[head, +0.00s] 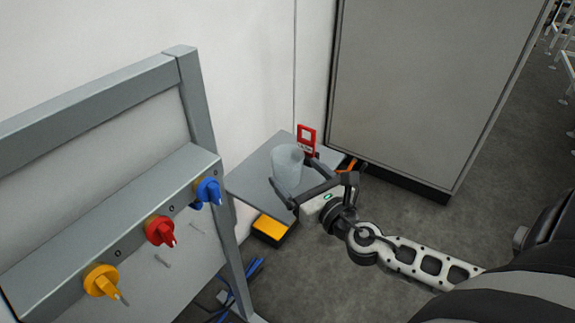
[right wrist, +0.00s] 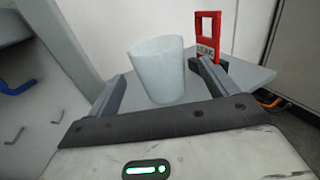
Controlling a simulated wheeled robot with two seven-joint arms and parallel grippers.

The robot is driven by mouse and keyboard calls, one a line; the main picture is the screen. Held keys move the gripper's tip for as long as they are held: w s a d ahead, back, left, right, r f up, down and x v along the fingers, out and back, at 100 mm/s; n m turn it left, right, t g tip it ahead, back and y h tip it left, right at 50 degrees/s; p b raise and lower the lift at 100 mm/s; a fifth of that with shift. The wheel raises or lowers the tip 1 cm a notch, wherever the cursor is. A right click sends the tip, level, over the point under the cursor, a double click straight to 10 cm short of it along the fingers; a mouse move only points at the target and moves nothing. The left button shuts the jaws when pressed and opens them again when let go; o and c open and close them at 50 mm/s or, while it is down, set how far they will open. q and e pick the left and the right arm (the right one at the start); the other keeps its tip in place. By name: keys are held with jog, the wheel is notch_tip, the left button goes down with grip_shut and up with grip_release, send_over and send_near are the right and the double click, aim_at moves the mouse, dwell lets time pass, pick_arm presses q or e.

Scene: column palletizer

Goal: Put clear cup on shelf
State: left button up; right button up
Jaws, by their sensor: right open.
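The clear cup (head: 287,170) stands upright on a small grey shelf (head: 252,178) against the wall. In the right wrist view the cup (right wrist: 158,70) looks pale and translucent and stands on the shelf (right wrist: 240,76). My right gripper (head: 290,182) is open at the cup, with one finger on each side of it. In the right wrist view the fingers (right wrist: 158,82) are spread wider than the cup, and I see a gap on both sides. The left gripper does not show in either view.
A red tag-like object (head: 307,138) stands on the shelf behind the cup, close to a fingertip. A grey frame with blue, red (head: 160,231) and yellow knobs is on the left. A large grey cabinet (head: 425,85) stands right. A yellow-topped box (head: 270,229) is below the shelf.

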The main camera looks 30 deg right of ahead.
aim_at(280, 157)
jog(key=w, duration=0.6)
jog(key=shift+w+f+p, duration=0.1)
jog(key=shift+w+p, duration=0.15)
jog(key=shift+p, duration=0.05)
jog(key=c, duration=1.1)
